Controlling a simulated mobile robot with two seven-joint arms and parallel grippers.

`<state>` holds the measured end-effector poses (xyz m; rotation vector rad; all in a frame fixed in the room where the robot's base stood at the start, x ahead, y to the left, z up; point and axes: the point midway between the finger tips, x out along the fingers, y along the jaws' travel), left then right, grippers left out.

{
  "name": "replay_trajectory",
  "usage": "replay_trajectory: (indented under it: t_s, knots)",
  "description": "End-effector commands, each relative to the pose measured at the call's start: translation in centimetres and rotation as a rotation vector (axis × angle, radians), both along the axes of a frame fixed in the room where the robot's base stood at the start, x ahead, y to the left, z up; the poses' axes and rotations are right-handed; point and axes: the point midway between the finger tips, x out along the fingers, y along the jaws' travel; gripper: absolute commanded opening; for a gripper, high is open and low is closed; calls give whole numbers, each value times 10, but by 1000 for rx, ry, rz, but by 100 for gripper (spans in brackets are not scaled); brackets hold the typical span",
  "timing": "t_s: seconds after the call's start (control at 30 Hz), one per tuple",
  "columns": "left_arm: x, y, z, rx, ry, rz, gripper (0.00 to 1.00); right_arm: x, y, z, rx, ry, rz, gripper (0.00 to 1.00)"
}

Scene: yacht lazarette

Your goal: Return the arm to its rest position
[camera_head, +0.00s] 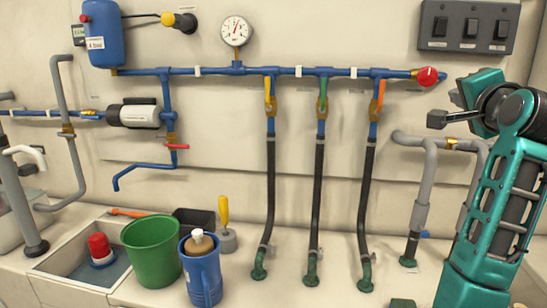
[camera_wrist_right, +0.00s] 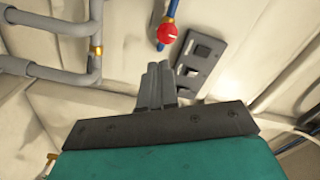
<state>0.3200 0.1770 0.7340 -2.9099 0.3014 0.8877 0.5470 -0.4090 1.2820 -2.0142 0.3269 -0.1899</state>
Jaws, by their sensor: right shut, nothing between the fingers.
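My right arm is raised at the right side of the head view. Its gripper (camera_head: 437,120) points left, in front of the wall and below the dark switch panel (camera_head: 468,27). In the wrist view the two fingers of the right gripper (camera_wrist_right: 158,68) are together with nothing between them. The red round knob (camera_wrist_right: 167,33) at the pipe end shows beyond the fingertips, apart from them. The same red knob (camera_head: 427,76) is left of and above the gripper in the head view. My left gripper is not in view.
Three hoses with coloured-handled valves hang from the blue pipe (camera_head: 300,71). Grey pipes (camera_head: 427,185) stand close behind the right arm. A green bucket (camera_head: 152,252), a blue jug (camera_head: 203,270) and a sink (camera_head: 50,265) are at lower left. The counter between the hoses is mostly clear.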

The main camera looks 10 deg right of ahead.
Motion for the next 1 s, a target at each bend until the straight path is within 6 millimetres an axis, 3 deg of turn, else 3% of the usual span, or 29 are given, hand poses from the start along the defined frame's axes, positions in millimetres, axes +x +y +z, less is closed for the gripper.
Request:
replay_trajectory:
  t_s: [0.03, 0.23, 0.37, 0.47, 0.67, 0.8, 0.9, 1.0]
  knots:
    - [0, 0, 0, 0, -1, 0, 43, 10, 7, -30, -66, 57, 8, 0]
    - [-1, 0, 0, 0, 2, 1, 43, 28, 43, -146, -359, 241, 80, 0]
    - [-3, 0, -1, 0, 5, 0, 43, 22, 70, -227, -532, 347, 163, 0]
    - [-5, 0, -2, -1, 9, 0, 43, 6, 94, -290, -654, 419, 242, 0]
    - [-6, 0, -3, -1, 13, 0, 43, -55, 143, -409, -864, 531, 433, 0]
    - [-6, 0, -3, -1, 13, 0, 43, -119, 179, -479, -973, 583, 582, 0]
    - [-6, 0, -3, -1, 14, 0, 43, -164, 202, -513, -1029, 600, 672, 0]
    - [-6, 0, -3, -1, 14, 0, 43, -200, 218, -535, -1062, 607, 739, 0]
